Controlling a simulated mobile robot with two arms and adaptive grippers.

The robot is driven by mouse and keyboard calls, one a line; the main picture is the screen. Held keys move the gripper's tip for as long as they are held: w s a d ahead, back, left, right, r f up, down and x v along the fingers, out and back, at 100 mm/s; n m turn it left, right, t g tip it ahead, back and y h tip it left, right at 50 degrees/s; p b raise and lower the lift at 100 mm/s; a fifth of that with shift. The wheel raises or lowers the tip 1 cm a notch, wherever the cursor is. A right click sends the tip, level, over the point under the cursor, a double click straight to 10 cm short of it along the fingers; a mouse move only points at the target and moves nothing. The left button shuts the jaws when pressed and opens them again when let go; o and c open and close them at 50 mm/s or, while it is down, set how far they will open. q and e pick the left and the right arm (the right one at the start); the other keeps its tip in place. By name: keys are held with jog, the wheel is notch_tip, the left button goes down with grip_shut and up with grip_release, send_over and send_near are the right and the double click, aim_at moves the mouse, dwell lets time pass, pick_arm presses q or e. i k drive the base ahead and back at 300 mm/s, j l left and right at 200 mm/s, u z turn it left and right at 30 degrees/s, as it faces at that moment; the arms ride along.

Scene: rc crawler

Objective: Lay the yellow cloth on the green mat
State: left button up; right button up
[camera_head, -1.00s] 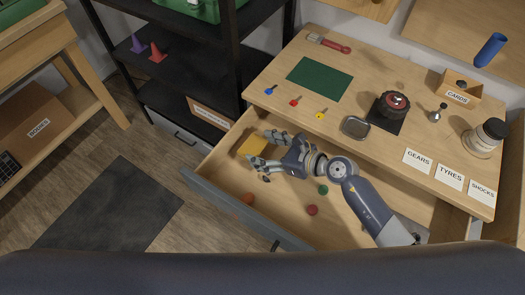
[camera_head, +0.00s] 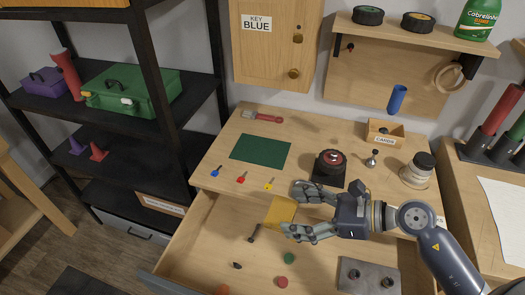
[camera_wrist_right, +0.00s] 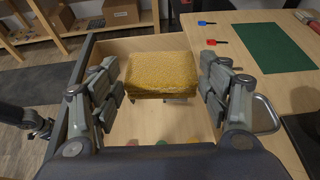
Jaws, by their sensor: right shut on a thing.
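The yellow cloth (camera_head: 281,212) is a folded pad held between the fingers of my right gripper (camera_head: 287,211), above the open drawer. It also shows between both fingers in the right wrist view (camera_wrist_right: 160,72). The green mat (camera_head: 260,150) lies flat and bare on the desk top, beyond the cloth and to its left. It is at the right in the wrist view (camera_wrist_right: 274,47). At the left edge of the wrist view is a dark part, seemingly my left gripper (camera_wrist_right: 42,127); its fingers are too unclear to read.
Blue, red and yellow keys (camera_head: 269,184) lie along the desk edge before the mat. A red-handled brush (camera_head: 264,117) lies behind it. A wheel on a dark base (camera_head: 329,167) stands to its right. The open drawer (camera_head: 215,240) holds small loose parts.

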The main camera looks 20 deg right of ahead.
aim_at(274, 153)
jog(key=i+j+z, duration=0.15)
jog(key=z, duration=0.25)
jog(key=j+z, duration=0.25)
jog(key=z, duration=0.2)
jog(key=i+j+z, duration=0.15)
jog(key=z, duration=0.25)
jog(key=k+j+z, duration=0.1)
jog(key=j+z, duration=0.4)
jog(key=j, duration=2.4)
